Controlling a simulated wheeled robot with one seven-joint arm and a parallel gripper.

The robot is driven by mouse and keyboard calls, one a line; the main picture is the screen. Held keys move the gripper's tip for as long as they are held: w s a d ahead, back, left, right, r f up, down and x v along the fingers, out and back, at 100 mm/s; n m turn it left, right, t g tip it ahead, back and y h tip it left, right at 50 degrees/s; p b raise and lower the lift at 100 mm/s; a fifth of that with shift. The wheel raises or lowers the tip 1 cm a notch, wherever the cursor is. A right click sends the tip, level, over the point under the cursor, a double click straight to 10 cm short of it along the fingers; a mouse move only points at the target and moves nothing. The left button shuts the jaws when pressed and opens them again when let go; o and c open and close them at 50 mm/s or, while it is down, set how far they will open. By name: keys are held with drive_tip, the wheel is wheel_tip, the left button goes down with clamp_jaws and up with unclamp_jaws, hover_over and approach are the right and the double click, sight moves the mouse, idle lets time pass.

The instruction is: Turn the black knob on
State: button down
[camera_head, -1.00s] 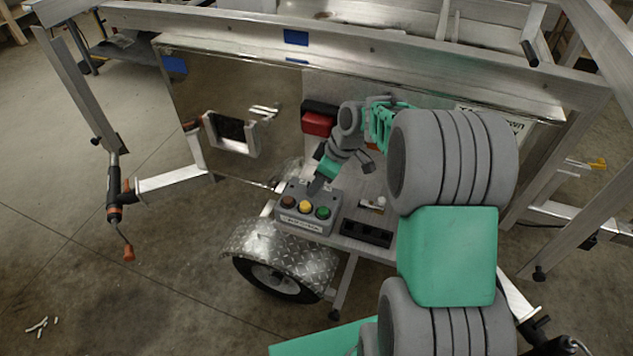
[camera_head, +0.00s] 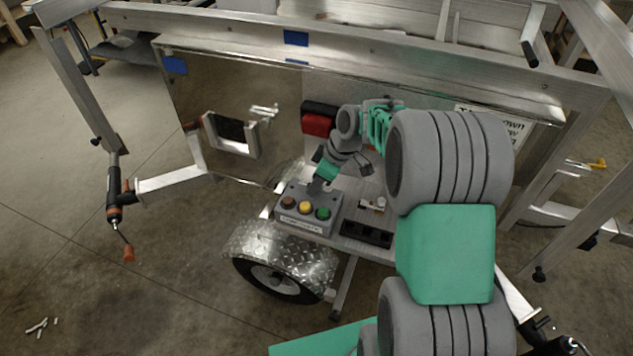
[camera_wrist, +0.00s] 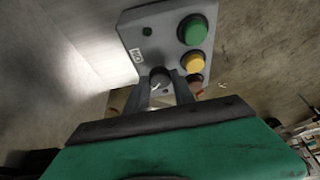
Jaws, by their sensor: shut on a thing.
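The grey control box (camera_head: 307,222) sits on the trailer's fender shelf, with brown, yellow and green buttons in a row. In the wrist view the box (camera_wrist: 140,30) shows a dark knob (camera_wrist: 160,77) with a light mark on its face. My gripper (camera_wrist: 163,80) has its two fingers on either side of this knob and is shut on it. In the head view my gripper (camera_head: 316,187) reaches down behind the buttons, and it hides the knob there.
A black tray (camera_head: 366,234) and a small white-topped switch (camera_head: 374,204) sit to the right. A red lamp (camera_head: 318,124) is behind.

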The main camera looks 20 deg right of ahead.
idle(0.4)
drive_tip(key=m, duration=0.1)
drive_tip(key=m+h, duration=0.1)
drive_tip(key=m, duration=0.1)
drive_tip(key=m+t+b, duration=0.1)
drive_tip(key=shift+s+a+m, duration=0.15)
drive_tip(key=shift+a+m, duration=0.1)
drive_tip(key=shift+m, duration=0.05)
drive_tip(key=m+h, duration=0.1)
drive_tip(key=m, duration=0.1)
drive_tip(key=m+h, duration=0.1)
drive_tip(key=m, duration=0.1)
drive_tip(key=shift+a+m+t, duration=0.2)
drive_tip(key=shift+m+t, duration=0.1)
drive_tip(key=shift+t, duration=0.1)
drive_tip(key=m+h, duration=0.1)
drive_tip(key=m, duration=0.1)
drive_tip(key=m+h+b, duration=0.1)
drive_tip(key=m, duration=0.2)
drive_tip(key=shift+a, duration=0.2)
drive_tip(key=shift+m+g+h, duration=0.4)
drive_tip(key=shift+m+h, duration=0.4)
drive_tip(key=shift+m, duration=1.1)
drive_tip(key=c, duration=1.1)
unclamp_jaws()
drive_tip(key=shift+o, duration=0.2)
